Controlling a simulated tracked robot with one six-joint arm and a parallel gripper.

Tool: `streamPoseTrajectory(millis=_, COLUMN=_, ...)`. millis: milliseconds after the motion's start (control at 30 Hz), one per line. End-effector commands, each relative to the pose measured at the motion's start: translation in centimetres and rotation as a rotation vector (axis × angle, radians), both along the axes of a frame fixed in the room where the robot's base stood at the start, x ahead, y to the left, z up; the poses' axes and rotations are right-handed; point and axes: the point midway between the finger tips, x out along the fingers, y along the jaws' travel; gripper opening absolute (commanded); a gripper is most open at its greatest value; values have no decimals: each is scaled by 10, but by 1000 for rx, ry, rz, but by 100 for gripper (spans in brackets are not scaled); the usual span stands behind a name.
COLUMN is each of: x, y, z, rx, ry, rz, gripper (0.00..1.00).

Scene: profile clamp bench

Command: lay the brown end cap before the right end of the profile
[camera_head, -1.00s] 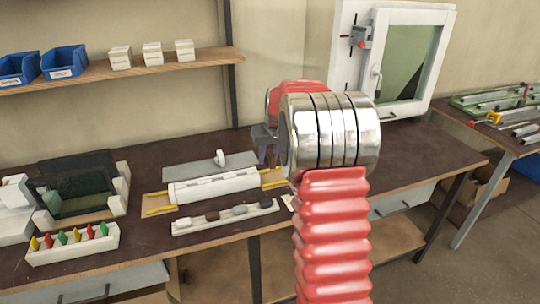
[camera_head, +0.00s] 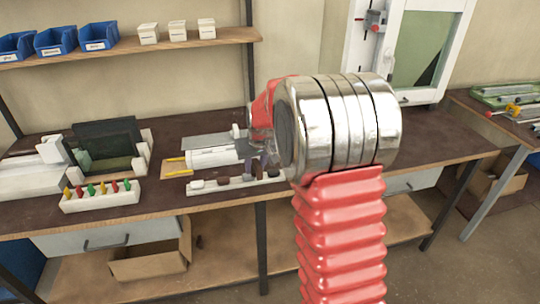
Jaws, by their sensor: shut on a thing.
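The white profile (camera_head: 210,158) lies in its fixture on the bench. Its right end is behind or close beside my gripper, so I cannot see it clearly. My gripper (camera_head: 262,166) is small in view beside my arm, low over the right part of the pale cap tray (camera_head: 208,190). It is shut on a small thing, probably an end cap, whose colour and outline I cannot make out. A dark brownish cap (camera_head: 222,181) and a white cap (camera_head: 197,184) lie in the left part of the tray. My arm hides the area right of the gripper.
A rack of coloured pegs (camera_head: 100,196) stands at the left front. A dark-panelled fixture (camera_head: 108,145) stands behind it. Yellow clamp parts (camera_head: 176,172) are at the profile's left. A shelf with blue bins (camera_head: 55,41) hangs above.

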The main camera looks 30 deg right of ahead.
Motion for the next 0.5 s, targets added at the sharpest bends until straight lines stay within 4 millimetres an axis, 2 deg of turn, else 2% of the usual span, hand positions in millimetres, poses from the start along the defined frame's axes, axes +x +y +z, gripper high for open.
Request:
streamPoseTrajectory(millis=33, x=-4, y=17, z=-4, rx=0, ry=2, rz=17, gripper=6)
streamPoseTrajectory(millis=300, x=-39, y=112, z=-32, rx=1, ry=0, rz=103, gripper=6)
streamPoseTrajectory(millis=400, x=-52, y=137, z=-39, rx=4, ry=-2, rz=128, gripper=6)
streamPoseTrajectory(millis=500, x=-61, y=151, z=-44, rx=4, ry=-4, rz=142, gripper=6)
